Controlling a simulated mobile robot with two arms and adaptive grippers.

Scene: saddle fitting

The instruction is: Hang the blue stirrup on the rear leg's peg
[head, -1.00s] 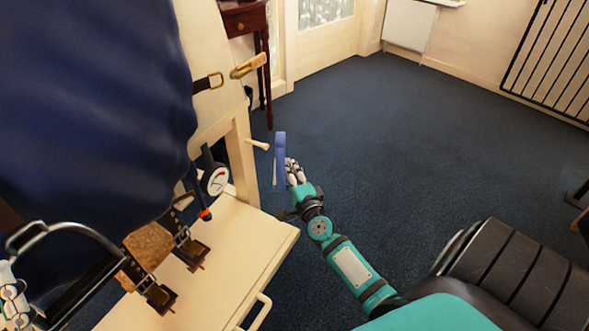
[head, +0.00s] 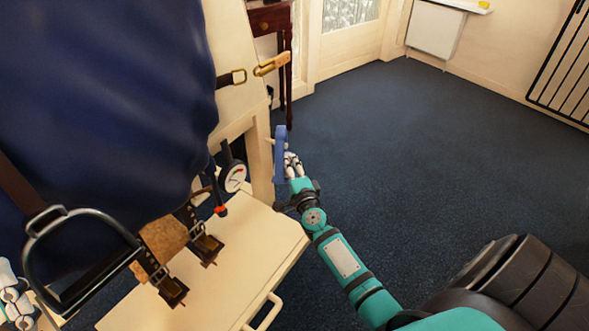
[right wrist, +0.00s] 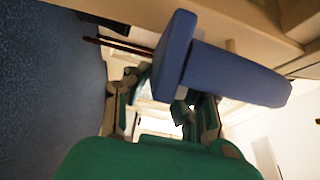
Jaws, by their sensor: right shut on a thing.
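The blue stirrup (head: 280,155) is upright beside the cream rear leg (head: 262,162) in the head view. My right gripper (head: 292,165) is shut on it from the right. The leg's peg (head: 269,140) shows only as a short stub at the stirrup's left edge; its tip is hidden. I cannot tell whether the peg is through the stirrup or behind it. In the right wrist view the blue stirrup (right wrist: 235,76) lies across the fingers (right wrist: 163,98). My left gripper (head: 12,297) is partly in view at the lower left edge; its jaw state is unclear.
The stand's cream shelf (head: 235,265) lies below, with buckled straps (head: 190,240) hanging over it. A dial gauge (head: 234,178) is close left of the leg. A metal stirrup (head: 75,215) hangs at left. Dark carpet (head: 420,150) is open to the right.

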